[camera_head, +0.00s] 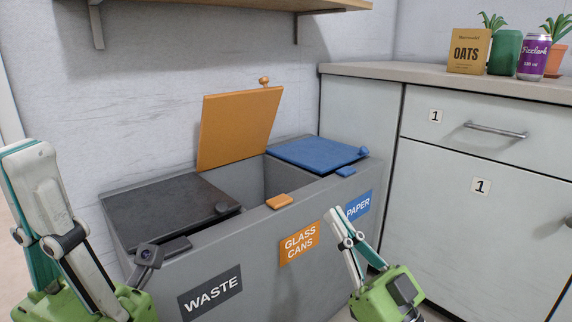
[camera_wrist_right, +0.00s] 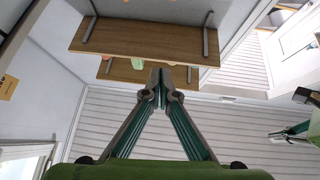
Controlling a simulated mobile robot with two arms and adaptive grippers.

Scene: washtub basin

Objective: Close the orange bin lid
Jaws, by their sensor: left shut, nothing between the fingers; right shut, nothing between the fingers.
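The orange bin lid (camera_head: 238,128) stands upright, open, over the middle compartment of the grey bin (camera_head: 255,240), with a round knob at its top edge. The compartment front carries an orange label (camera_head: 300,243) reading "GLASS CANS". My right gripper (camera_head: 337,216) is shut and empty, pointing up in front of the bin, below and to the right of the lid and apart from it. Its shut fingertips (camera_wrist_right: 160,75) also show in the right wrist view, pointing toward the ceiling. My left gripper (camera_head: 25,148) is shut, at the left edge, left of the bin.
The black waste lid (camera_head: 165,210) and the blue paper lid (camera_head: 315,153) lie down on either side. A cabinet (camera_head: 480,150) stands to the right, with an oats box (camera_head: 468,50) and a purple can (camera_head: 533,58) on top. A wooden shelf (camera_head: 220,8) hangs above.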

